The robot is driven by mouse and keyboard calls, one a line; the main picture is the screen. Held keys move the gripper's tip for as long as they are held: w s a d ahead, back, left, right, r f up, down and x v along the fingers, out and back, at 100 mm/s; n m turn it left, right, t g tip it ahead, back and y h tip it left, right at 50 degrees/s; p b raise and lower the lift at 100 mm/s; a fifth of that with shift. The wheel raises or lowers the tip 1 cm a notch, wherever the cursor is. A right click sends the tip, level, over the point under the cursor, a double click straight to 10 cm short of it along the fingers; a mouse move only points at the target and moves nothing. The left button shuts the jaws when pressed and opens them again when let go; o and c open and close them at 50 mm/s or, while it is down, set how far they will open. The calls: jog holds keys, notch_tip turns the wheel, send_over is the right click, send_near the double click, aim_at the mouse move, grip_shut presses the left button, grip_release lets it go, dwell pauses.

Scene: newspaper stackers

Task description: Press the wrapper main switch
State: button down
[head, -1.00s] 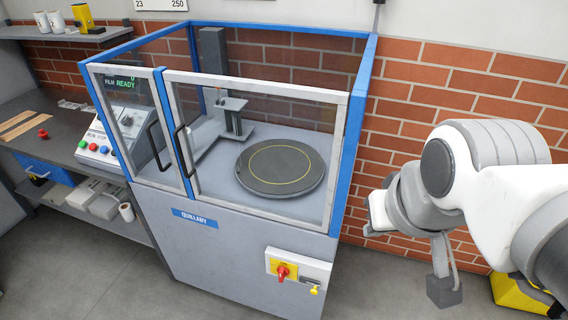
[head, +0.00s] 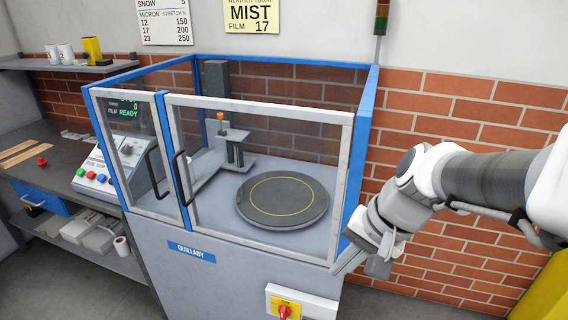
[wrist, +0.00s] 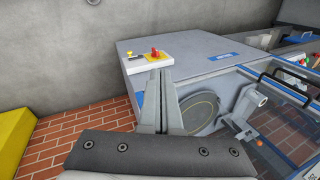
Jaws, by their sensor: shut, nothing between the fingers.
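The wrapper main switch (head: 286,311) is a red knob on a yellow plate on the cabinet's front, cut by the bottom edge of the head view. In the wrist view the red switch (wrist: 154,53) sits on its white box, just beyond my fingertips. My gripper (head: 358,264) is shut and empty, in front of the cabinet's right side and above and right of the switch. The wrist view also shows my gripper (wrist: 161,78), its fingers pointing toward the switch box with a gap I cannot judge.
The wrapper (head: 190,278) has closed glazed doors with black handles and a round turntable (head: 283,200) inside. A bench with a control panel (head: 108,165) stands at left. A brick wall (head: 460,120) is behind, and something yellow (head: 545,290) stands at lower right.

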aim_at(285, 315)
jog(key=w+d+f+m+y+b, duration=0.1)
jog(key=w+f+m+b, duration=0.2)
jog(key=f, duration=0.9)
jog(key=w+d+f+m+y+b, duration=0.2)
jog(key=w+f+m+b, duration=0.2)
jog(key=f, duration=0.8)
jog(key=w+d+f+m+y+b, duration=0.1)
jog(key=w+f+m+b, duration=0.3)
jog(key=f+m, duration=0.5)
jog(key=shift+w+d+f+t+y, duration=0.1)
jog(key=shift+w+f+t+y, duration=0.05)
jog(key=shift+w+f, duration=0.6)
jog(key=shift+w+d+f+t+y, duration=0.15)
jog(key=shift+w+f, duration=0.4)
jog(key=shift+f, duration=0.3)
jog(key=shift+a, duration=0.1)
jog(key=b+x, duration=0.3)
jog(key=x, duration=0.7)
jog(key=shift+a+f, duration=0.1)
jog(key=shift+f, duration=0.1)
jog(key=shift+w+a+r, duration=0.1)
jog(key=shift+w+a, duration=0.1)
jog(key=shift+a, duration=0.35)
jog(key=shift+w+a+r, duration=0.1)
jog(key=shift+w+a, duration=0.1)
jog(key=shift+a, duration=0.4)
jog(key=shift+w+a+r+b, duration=0.1)
jog(key=shift+w+a+b, duration=0.2)
jog(key=shift+a, duration=0.35)
